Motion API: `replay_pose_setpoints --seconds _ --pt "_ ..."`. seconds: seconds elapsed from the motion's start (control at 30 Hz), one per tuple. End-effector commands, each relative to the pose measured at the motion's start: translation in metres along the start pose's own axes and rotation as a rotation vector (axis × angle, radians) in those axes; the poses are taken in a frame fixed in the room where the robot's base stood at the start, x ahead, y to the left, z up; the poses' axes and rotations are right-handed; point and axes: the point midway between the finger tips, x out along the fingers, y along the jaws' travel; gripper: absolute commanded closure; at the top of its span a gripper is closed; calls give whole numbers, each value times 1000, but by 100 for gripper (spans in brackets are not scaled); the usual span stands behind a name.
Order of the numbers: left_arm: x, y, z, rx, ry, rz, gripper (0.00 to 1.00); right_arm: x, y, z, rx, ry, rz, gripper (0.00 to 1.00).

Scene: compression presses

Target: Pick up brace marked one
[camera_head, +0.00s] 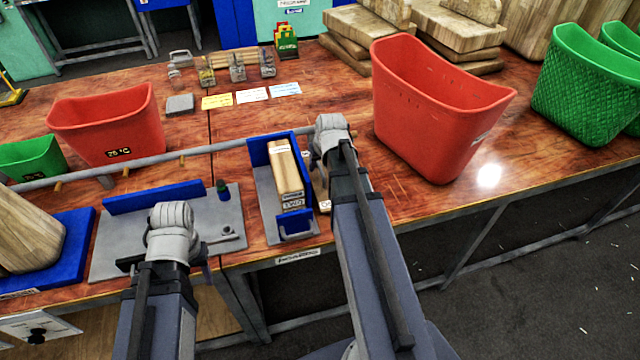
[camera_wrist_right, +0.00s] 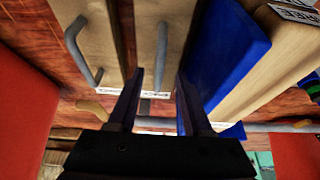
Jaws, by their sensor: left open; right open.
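A wooden block (camera_head: 286,172) with a dark-lettered label stands in a blue-and-grey tray (camera_head: 258,205); its lettering is too small to read surely. In the right wrist view, a pale wooden piece (camera_wrist_right: 182,22) with a grey handle (camera_wrist_right: 162,50) lies ahead of my right gripper (camera_wrist_right: 160,84); in the head view my right arm mostly hides that spot. The right jaws are open, with the handle showing between the fingertips; I cannot tell whether they touch. My right gripper (camera_head: 332,130) is just right of the tray. My left gripper (camera_head: 172,222) is open over a grey plate (camera_head: 112,260).
A large red bin (camera_head: 430,105) stands right of my right gripper, a smaller red bin (camera_head: 108,125) at left. A grey rail (camera_head: 140,160) runs across the bench behind the plate. Coloured cards (camera_head: 250,95) and small metal parts (camera_head: 237,70) lie farther back. Wooden boards (camera_head: 450,40) are stacked behind.

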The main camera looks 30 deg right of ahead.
Motion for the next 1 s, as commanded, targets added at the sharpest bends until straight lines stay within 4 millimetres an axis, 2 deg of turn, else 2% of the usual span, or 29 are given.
replay_pose_setpoints --seconds 0.03,0.2,0.47,0.9,1.0 --pt "13 1 -1 0 0 0 50 14 2 0 0 0 0 50" --pt "29 3 -2 0 0 0 50 32 2 0 0 0 0 50" --pt "28 3 -2 0 0 0 50 31 2 -1 0 0 0 50" --pt "28 3 -2 0 0 0 50 31 2 -1 0 0 0 97" --pt "28 3 -2 0 0 0 50 31 2 -1 0 0 0 100"
